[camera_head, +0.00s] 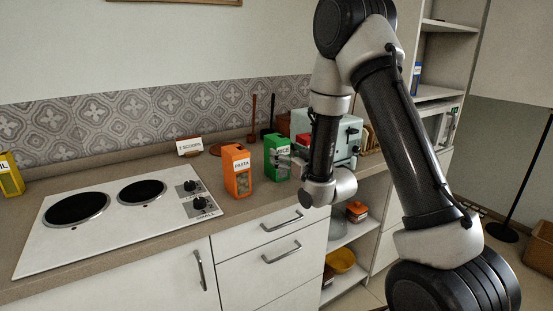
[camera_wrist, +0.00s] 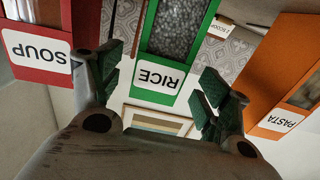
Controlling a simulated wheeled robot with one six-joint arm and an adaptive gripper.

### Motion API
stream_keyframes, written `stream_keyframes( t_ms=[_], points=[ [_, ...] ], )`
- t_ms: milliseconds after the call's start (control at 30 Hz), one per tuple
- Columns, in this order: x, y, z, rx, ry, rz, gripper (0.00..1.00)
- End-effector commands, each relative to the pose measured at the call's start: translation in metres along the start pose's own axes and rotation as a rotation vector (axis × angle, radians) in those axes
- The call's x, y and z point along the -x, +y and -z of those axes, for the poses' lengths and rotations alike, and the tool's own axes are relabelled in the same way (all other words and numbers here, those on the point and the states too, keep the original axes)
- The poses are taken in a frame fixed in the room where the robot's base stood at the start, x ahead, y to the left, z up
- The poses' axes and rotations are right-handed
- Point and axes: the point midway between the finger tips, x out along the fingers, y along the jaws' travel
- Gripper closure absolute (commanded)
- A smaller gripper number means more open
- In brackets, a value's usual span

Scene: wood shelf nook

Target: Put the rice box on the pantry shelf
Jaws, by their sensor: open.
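The green rice box (camera_head: 275,150) stands upright on the counter, just right of the orange pasta box (camera_head: 237,172). My gripper (camera_head: 290,161) is at the rice box, partly covering it. In the wrist view, the rice box (camera_wrist: 165,78) appears upside down between the two spread fingers of my gripper (camera_wrist: 158,85). The fingers are open, with gaps visible on both sides of the box. A tall shelf unit (camera_head: 437,93) stands at the right, partly hidden by my arm; I cannot tell whether it is the pantry shelf.
A red soup box (camera_wrist: 45,60) is close on one side, and the pasta box (camera_wrist: 270,110) on the other. A pale green toaster (camera_head: 350,135) stands behind my gripper. The cooktop (camera_head: 115,225) lies left. Open lower shelves (camera_head: 345,280) hold a yellow bowl (camera_head: 341,260).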

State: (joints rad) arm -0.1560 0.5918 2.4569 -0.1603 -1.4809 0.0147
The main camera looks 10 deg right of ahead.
Motion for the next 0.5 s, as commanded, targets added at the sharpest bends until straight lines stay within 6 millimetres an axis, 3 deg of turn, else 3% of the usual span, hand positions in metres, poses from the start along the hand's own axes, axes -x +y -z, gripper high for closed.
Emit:
stream_keyframes(
  t_ms=[333,500],
  points=[
    [-0.051,-0.001,0.002,0.0,0.0,-0.001,0.23],
    [-0.062,-0.001,0.002,0.0,-0.002,-0.001,0.23]
  ],
)
